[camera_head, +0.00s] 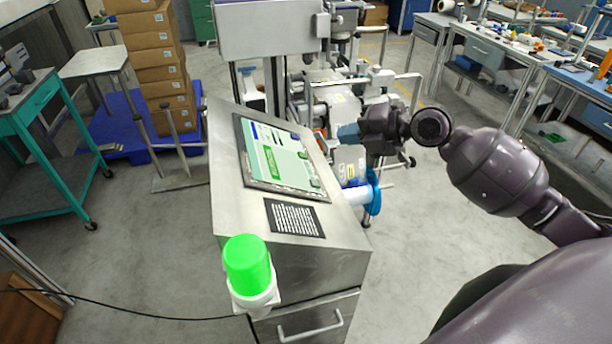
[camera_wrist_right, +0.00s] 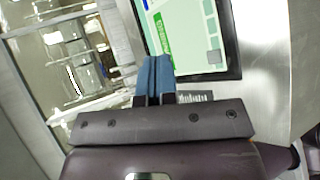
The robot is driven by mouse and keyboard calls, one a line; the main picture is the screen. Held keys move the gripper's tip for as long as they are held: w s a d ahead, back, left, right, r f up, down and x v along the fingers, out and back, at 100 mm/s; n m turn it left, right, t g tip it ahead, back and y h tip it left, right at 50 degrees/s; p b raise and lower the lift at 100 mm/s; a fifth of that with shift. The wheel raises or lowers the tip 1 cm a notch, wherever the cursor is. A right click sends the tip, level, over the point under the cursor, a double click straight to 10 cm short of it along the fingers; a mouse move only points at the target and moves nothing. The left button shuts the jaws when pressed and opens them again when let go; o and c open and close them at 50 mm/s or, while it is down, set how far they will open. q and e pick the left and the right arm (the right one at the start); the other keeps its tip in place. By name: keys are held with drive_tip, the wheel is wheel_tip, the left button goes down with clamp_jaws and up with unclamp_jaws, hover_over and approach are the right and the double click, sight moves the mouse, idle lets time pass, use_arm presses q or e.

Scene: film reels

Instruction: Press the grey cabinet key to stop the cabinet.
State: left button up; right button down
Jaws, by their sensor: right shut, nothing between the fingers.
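The cabinet (camera_head: 232,190) is a metal box with a sloped top, standing in front of me in the head view. Its screen (camera_head: 278,155) shows a pale green panel with a bright green block and a column of small keys along one side. A small grey key (camera_head: 316,183) sits at the near right corner of the panel; in the right wrist view a grey key (camera_wrist_right: 213,57) shows near the screen's edge. My right gripper (camera_head: 345,133) is shut and empty, its blue fingertips just right of the screen, apart from the grey key. My left gripper is out of view.
A lit green lamp (camera_head: 248,268) stands at the cabinet's near corner. A black label with white lines (camera_head: 294,217) lies below the screen. Machinery with a blue reel (camera_head: 374,192) is beyond the cabinet's right side. Stacked boxes (camera_head: 160,60) and a teal cart (camera_head: 50,130) stand left.

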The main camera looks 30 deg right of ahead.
sight(315, 184)
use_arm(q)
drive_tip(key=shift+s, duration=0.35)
use_arm(e)
drive_tip(key=shift+s+f+n, duration=0.1)
drive_tip(key=shift+s+n, duration=0.15)
drive_tip(key=shift+n, duration=0.95)
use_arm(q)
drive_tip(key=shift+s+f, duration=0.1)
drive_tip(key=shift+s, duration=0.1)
use_arm(e)
drive_tip(key=a+f, duration=0.1)
drive_tip(key=f, duration=0.1)
drive_tip(key=a+f, duration=0.1)
drive_tip(key=f, duration=0.1)
drive_tip(key=a+f+b, duration=0.1)
drive_tip(key=f, duration=0.1)
drive_tip(key=shift+w+a+f, duration=0.15)
drive_tip(key=shift+w+a, duration=0.05)
drive_tip(key=shift+w, duration=0.15)
drive_tip(key=shift+w+a+f+b, duration=0.15)
drive_tip(key=shift+a+f+b, duration=0.2)
drive_tip(key=shift+f+b, duration=0.25)
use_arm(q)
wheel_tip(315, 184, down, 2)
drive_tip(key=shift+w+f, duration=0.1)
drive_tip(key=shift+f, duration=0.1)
